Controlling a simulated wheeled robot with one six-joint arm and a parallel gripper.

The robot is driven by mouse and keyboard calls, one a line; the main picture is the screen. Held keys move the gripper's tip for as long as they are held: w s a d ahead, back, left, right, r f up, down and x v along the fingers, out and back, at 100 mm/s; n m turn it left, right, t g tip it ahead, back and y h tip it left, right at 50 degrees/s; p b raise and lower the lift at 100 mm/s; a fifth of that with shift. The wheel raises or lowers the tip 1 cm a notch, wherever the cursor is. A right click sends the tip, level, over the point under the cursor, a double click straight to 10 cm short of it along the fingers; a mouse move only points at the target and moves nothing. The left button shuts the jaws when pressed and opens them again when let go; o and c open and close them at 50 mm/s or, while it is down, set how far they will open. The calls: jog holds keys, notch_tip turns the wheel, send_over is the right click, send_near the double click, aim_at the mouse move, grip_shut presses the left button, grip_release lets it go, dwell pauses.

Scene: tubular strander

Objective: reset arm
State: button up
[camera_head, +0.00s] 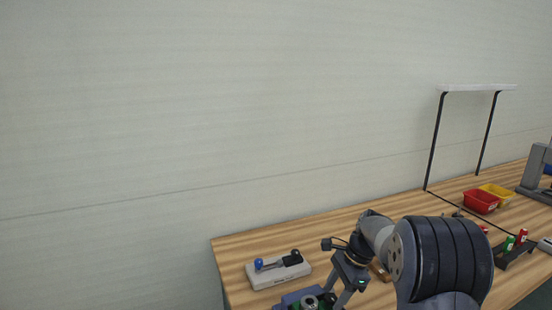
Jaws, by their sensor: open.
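My gripper (337,291) is at the lower middle of the head view, over the near part of a wooden workbench (235,246). Its two grey fingers point downward and stand apart, so it is open. I see nothing held between them, though the fingertips are near the bottom edge of the picture. My arm comes in from the lower right, and its large dark joint hides part of the bench.
A blue fixture (286,304) with round metal and green parts lies close left of the fingers. A white block (262,280) with blue- and black-ended tools is behind it. Red (481,203) and yellow (497,194) bins and a lamp frame (437,140) stand farther right.

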jog(key=n+p, duration=0.1)
jog(key=n+g+p, duration=0.1)
jog(key=n, duration=0.1)
jog(key=n+g+p, duration=0.1)
jog(key=n, duration=0.1)
jog(key=shift+w+a+r+h, duration=0.15)
jog(key=shift+w+h, duration=0.1)
jog(key=shift+h, duration=0.05)
jog(key=n+g+h+p, duration=0.1)
jog(key=n, duration=0.2)
jog(key=shift+w+a+n, duration=0.1)
jog(key=shift+w+n, duration=0.05)
jog(key=shift+n, duration=0.15)
jog(key=shift+p, duration=0.3)
